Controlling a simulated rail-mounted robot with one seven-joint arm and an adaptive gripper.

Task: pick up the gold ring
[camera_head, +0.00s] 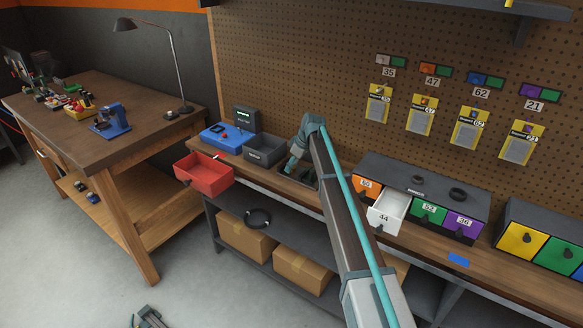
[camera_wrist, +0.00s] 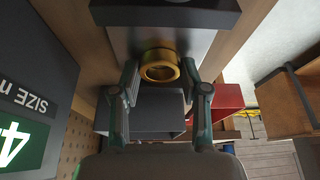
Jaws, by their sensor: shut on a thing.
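The gold ring (camera_wrist: 160,54) shows in the wrist view, between the two fingertips of my gripper (camera_wrist: 160,74). The fingers are shut on it from left and right, and its opening is partly turned to the camera. In the head view my gripper is low over the workbench, right of the dark grey bin (camera_head: 265,150), mostly hidden by my own arm. The ring cannot be made out there.
A red bin (camera_head: 204,174) juts over the bench front; it also shows in the wrist view (camera_wrist: 228,101). A display with green text (camera_head: 247,115) stands behind the blue device (camera_head: 222,138). A white drawer marked 44 (camera_head: 387,215) is pulled out to the right.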

